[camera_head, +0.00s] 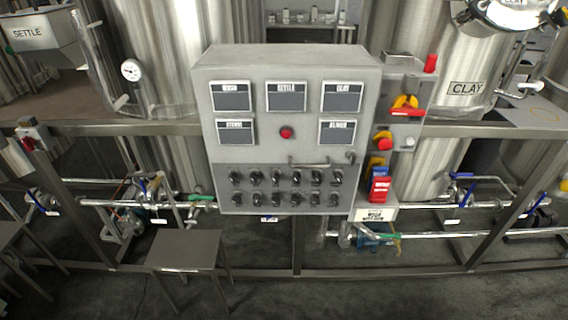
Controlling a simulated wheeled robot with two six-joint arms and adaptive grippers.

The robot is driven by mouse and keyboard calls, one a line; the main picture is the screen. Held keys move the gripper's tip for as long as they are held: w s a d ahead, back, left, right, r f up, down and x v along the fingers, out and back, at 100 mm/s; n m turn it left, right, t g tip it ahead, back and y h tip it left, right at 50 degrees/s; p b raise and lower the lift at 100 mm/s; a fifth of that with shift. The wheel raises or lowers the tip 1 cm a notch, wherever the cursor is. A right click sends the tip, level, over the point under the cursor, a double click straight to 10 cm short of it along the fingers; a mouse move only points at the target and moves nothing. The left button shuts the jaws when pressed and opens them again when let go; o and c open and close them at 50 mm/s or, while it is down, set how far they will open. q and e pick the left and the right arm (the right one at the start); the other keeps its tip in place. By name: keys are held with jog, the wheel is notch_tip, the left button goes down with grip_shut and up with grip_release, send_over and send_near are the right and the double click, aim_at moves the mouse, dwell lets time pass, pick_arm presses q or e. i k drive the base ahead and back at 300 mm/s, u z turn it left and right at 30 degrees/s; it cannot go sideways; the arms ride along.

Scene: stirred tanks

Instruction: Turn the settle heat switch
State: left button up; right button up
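A grey control box (290,62) faces me at the centre of the head view. Its lower part carries two rows of small black switches, an upper row (276,178) and a lower row (276,201). Their labels are too small to read, so I cannot tell which one is the settle heat switch or how it is set. Above are several dark displays; the top middle display (286,97) is labelled SETTLE. A red button (286,132) sits between the lower displays. Neither of my grippers shows in this view.
A metal handle (309,164) sticks out above the switches. Red and yellow switches (405,103) sit right of the box. A metal stool (184,249) stands front left. Steel tanks, including one labelled CLAY (467,88), and pipes (455,205) surround the box. The floor in front is clear.

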aim_at(257, 197)
jog(key=k, duration=1.1)
jog(key=z, duration=0.85)
jog(key=i, duration=1.05)
jog(key=u, duration=0.2)
